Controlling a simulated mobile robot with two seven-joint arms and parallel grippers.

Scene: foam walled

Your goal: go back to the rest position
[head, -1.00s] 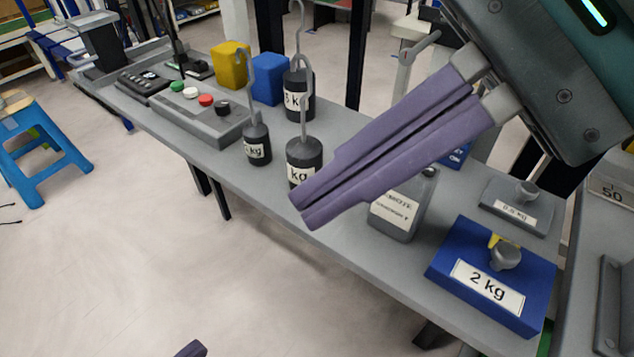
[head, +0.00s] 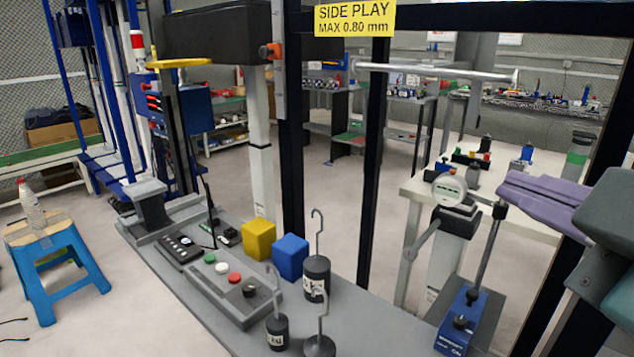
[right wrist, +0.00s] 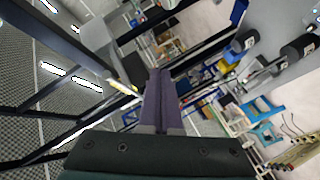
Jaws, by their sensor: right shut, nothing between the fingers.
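My right gripper (head: 545,200) has purple fingers and comes in from the right edge of the head view. It is raised, to the right of the dial gauge stand, with its fingers together and empty. In the right wrist view its fingers (right wrist: 161,98) lie side by side with nothing between them. My left gripper does not show in the head view now.
A grey bench (head: 380,330) holds hooked weights (head: 316,276), a yellow block (head: 259,239), a blue block (head: 291,256) and a button box (head: 230,285). A dial gauge (head: 449,189) and dark frame posts (head: 374,150) stand near my right gripper. Open floor lies left, beside a blue stool (head: 58,262).

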